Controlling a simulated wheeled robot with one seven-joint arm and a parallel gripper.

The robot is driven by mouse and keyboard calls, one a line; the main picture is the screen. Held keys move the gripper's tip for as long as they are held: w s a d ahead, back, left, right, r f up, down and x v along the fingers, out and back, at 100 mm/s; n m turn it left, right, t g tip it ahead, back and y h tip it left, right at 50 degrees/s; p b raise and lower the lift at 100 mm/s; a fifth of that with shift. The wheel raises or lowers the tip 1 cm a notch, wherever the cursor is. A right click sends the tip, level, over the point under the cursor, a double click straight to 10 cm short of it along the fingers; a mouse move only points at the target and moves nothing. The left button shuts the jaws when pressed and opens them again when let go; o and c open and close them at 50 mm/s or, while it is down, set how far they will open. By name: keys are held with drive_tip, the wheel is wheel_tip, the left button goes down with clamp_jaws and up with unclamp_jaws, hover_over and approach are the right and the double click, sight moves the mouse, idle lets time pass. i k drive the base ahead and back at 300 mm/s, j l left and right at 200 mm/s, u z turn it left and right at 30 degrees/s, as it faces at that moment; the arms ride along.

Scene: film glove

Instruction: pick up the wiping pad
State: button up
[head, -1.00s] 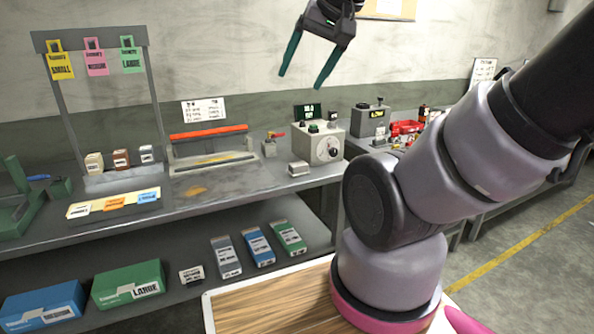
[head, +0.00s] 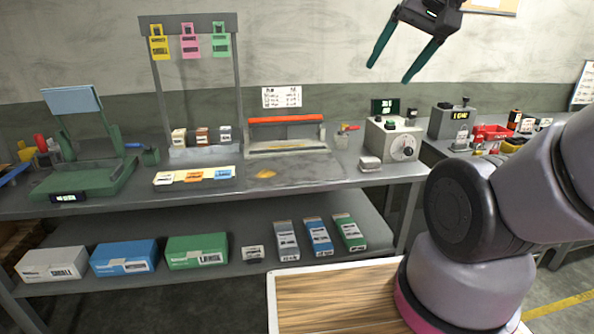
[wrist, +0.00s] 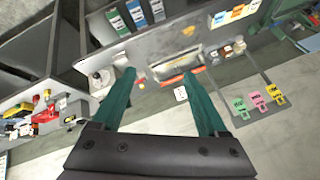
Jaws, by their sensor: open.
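A small pale grey block (head: 370,163) lies on the workbench top near its right front edge, before the grey control box; it may be the wiping pad, but I cannot tell for sure. My gripper (head: 390,73) is open and empty, high above the back of the bench in front of the wall, well apart from the block. In the wrist view my gripper (wrist: 159,74) shows two green fingers spread apart with nothing between them.
The workbench (head: 310,183) holds a sealer with a red bar (head: 286,119), a control box (head: 394,138) and a green press (head: 85,175). A tag frame (head: 240,80) rises behind. Boxes fill the lower shelf. A second bench stands at right.

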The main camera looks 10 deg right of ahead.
sight(368, 165)
drive_tip(key=i+j+z, duration=0.35)
drive_tip(key=i+j, duration=0.2)
drive_tip(key=j, duration=0.15)
drive_tip(key=i+j+z, duration=0.2)
drive_tip(key=i+j, duration=0.05)
drive_tip(key=j, duration=0.1)
